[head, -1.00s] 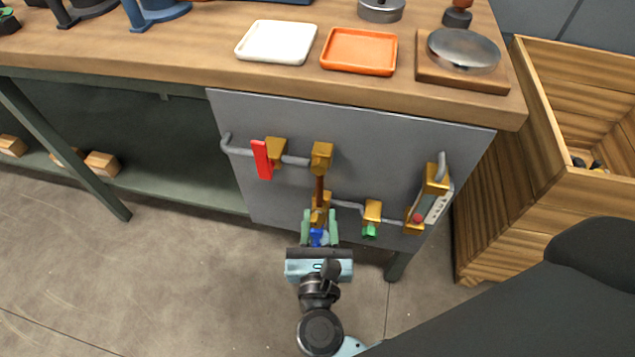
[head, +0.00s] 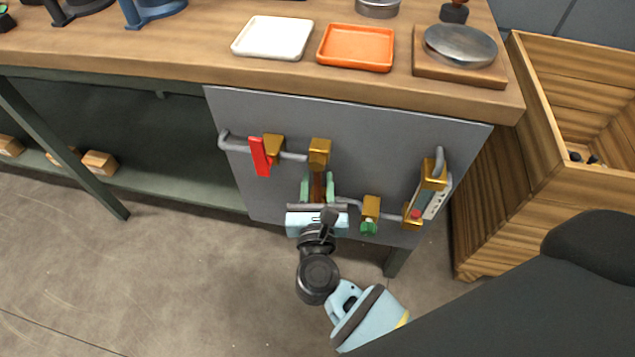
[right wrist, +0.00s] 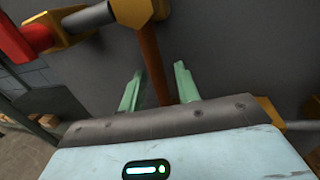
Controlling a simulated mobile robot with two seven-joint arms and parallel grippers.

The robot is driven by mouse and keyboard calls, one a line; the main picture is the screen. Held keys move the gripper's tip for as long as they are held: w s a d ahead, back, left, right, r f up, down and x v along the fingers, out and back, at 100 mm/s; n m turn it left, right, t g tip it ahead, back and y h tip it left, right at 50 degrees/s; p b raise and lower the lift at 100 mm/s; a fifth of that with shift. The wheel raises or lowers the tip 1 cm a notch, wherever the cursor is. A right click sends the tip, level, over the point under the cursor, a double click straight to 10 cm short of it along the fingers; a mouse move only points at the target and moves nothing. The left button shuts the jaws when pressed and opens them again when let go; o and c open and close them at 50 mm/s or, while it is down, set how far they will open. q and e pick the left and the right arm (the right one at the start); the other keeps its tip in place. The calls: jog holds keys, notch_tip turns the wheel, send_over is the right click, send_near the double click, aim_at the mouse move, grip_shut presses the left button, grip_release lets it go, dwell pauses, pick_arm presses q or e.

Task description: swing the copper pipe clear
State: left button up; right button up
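The copper pipe (head: 318,184) is a short reddish-brown upright tube below an upper brass block (head: 320,150) on the grey panel. It also shows in the right wrist view (right wrist: 152,62), running down from the brass fitting (right wrist: 130,12). My right gripper (head: 317,178) is open, with its pale green fingers on either side of the pipe. In the right wrist view, gaps show between the pipe and both fingers. My right gripper hides the pipe's lower end. My left gripper is not in view.
On the panel (head: 265,205) are a red lever (head: 260,156), a green knob (head: 368,227) and a gauge unit (head: 435,204) with a red button, along grey pipes. The workbench edge (head: 180,72) overhangs above. A wooden crate (head: 490,190) stands at the right.

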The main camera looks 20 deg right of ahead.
jog(key=shift+c, duration=0.4)
grip_shut()
